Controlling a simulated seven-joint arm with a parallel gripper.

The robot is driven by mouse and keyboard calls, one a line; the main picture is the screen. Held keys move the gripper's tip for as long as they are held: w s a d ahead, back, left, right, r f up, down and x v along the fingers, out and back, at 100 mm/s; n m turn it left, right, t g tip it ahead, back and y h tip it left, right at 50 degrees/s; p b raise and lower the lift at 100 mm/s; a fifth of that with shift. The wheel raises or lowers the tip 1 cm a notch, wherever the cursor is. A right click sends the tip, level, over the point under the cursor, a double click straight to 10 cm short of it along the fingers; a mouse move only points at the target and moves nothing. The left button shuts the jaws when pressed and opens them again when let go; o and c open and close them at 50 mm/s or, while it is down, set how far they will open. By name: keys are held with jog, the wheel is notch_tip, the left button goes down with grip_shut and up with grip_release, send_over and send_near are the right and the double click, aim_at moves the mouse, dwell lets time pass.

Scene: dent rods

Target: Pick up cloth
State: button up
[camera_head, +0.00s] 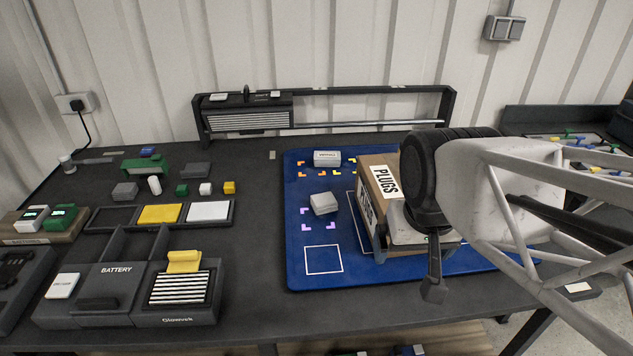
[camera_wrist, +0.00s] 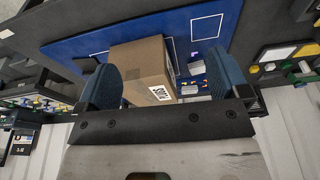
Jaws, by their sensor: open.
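I cannot tell for certain which thing is the cloth. A flat white pad (camera_head: 208,211) and a flat yellow pad (camera_head: 160,213) lie in a dark tray left of the blue mat. My gripper (camera_head: 432,250) is at the right of the mat, beside a cardboard box marked PLUGS (camera_head: 367,203); one dark finger hangs in front of the box. In the wrist view my gripper (camera_wrist: 162,72) is open, with its two blue fingers apart. The box (camera_wrist: 142,62) shows between them; I cannot tell whether they touch it. My arm hides part of the box.
The blue mat (camera_head: 302,272) bears a grey-white block (camera_head: 323,203) and a white box (camera_head: 327,158). A black BATTERY case (camera_head: 118,292) and a striped unit with a yellow piece (camera_head: 184,261) stand front left. A rack (camera_head: 370,124) stands behind. Bare table lies left of the mat.

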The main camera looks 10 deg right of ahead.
jog(key=w+a+m, duration=0.1)
jog(key=w+m, duration=0.3)
jog(key=w, duration=0.8)
jog(key=m+g, duration=0.3)
jog(key=m, duration=0.8)
send_over(323, 199)
jog(key=f, duration=1.5)
jog(key=shift+s+d+f, duration=0.1)
jog(key=shift+s+f, duration=0.1)
jog(key=shift+f, duration=0.2)
jog(key=shift+w+f, duration=0.15)
jog(key=shift+w, duration=0.05)
jog(key=shift+f, duration=0.15)
jog(key=shift+f, duration=1.15)
jog(key=shift+f, duration=0.15)
